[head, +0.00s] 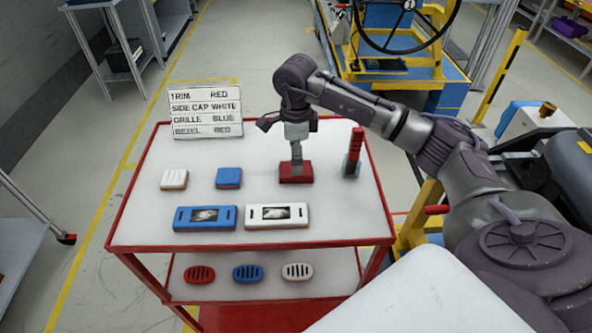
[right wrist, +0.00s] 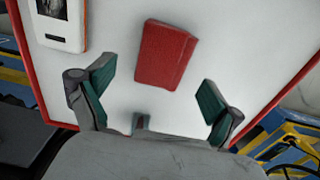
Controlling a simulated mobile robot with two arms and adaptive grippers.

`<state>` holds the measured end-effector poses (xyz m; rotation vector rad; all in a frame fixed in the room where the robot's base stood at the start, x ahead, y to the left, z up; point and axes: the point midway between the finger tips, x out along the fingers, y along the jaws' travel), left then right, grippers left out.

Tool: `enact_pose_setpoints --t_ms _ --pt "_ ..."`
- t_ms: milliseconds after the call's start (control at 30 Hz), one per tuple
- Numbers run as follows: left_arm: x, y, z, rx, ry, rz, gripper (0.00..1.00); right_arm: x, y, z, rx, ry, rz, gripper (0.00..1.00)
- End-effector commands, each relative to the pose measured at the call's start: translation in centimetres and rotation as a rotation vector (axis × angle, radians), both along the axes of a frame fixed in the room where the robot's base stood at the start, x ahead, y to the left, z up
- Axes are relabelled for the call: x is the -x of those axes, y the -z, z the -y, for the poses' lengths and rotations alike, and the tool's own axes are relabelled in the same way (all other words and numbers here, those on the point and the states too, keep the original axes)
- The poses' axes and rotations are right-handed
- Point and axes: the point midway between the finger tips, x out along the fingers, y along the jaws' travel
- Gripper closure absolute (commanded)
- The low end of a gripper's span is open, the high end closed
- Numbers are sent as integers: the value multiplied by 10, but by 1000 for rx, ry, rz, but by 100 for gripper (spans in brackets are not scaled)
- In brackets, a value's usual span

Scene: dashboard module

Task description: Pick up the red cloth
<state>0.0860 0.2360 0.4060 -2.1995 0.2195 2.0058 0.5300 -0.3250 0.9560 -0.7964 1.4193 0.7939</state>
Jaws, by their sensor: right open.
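The red cloth (head: 290,180) is a flat, folded-looking red block on the white top of the red-framed cart (head: 145,215). In the right wrist view the red cloth (right wrist: 167,55) lies whole and slightly tilted, beyond the fingertips. My right gripper (head: 297,165) points straight down over the cloth in the head view and hides part of it. In the right wrist view my right gripper (right wrist: 156,87) has its fingers spread wide with nothing between them. The exact gap to the cloth is hard to tell. My left gripper is not in view.
A white block (head: 174,179) and a blue block (head: 229,177) lie left of the cloth. Blue (head: 205,218) and white (head: 278,216) panels lie in front. A red upright piece (head: 355,150) stands to the right. A lettered sign (head: 205,112) stands behind. The lower shelf holds oval grilles (head: 248,272).

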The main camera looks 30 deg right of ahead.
Motion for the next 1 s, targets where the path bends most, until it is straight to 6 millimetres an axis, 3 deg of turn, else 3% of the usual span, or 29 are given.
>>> enact_pose_setpoints --t_ms 133,300,567,900,1000 --pt "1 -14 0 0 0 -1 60 2 21 0 -1 1 -8 8" --pt "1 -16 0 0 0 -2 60 1 42 0 0 1 -4 8" --pt "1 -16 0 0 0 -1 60 0 45 0 0 0 -1 8" --pt "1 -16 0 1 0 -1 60 0 45 0 0 0 -2 65" --pt "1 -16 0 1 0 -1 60 0 45 0 0 0 -1 68"
